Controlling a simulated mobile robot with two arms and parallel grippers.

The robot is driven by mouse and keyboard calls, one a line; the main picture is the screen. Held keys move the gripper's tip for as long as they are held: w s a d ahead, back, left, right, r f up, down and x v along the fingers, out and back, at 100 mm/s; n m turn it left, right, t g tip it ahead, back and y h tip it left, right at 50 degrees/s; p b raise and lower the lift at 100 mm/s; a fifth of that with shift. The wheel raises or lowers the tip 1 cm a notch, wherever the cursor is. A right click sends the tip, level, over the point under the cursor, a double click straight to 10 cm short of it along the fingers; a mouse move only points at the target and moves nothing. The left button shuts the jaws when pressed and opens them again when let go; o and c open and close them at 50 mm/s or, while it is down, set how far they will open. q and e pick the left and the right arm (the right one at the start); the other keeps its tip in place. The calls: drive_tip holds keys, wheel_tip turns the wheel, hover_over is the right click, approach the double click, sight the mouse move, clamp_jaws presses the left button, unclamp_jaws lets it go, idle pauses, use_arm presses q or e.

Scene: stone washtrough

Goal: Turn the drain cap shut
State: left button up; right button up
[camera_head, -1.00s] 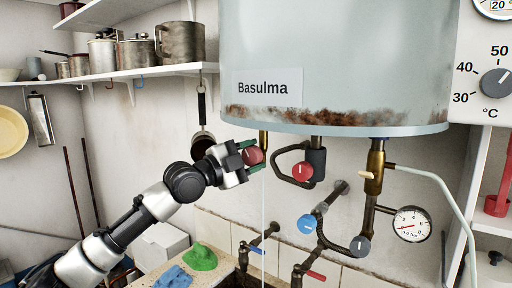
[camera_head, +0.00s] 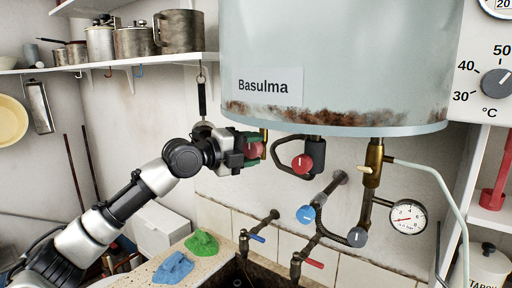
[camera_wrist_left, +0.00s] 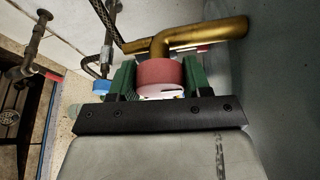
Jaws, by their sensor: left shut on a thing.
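The drain cap (camera_head: 257,151) is a round reddish cap at the end of a short brass pipe (camera_head: 264,134) under the tank's left part. My left gripper (camera_head: 254,150) is shut on the cap, with its green fingers on opposite sides of it. In the left wrist view the cap (camera_wrist_left: 160,73) sits between the green fingers, below the bent brass pipe (camera_wrist_left: 200,35). A white marking shows on the cap's near edge, and its near face is mostly hidden. No water stream shows below the cap. My right gripper is not in view.
The pale tank (camera_head: 335,60) with a rusty lower edge hangs above the gripper. A red valve knob (camera_head: 302,163) and a blue one (camera_head: 305,214) are close on the right. The stone trough (camera_head: 236,272) lies below, with green (camera_head: 202,243) and blue (camera_head: 173,268) cloths on its rim.

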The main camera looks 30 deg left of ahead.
use_arm(q)
drive_tip(key=shift+r, duration=0.15)
drive_tip(key=o, duration=0.7)
drive_tip(key=shift+c, duration=0.2)
drive_tip(key=shift+o, duration=1.2)
drive_tip(key=shift+d, duration=0.15)
drive_tip(key=shift+w, duration=0.15)
drive_tip(key=b+v, duration=0.5)
drive_tip(key=v, duration=0.5)
drive_tip(key=shift+s, duration=0.45)
drive_tip(key=shift+w, duration=0.1)
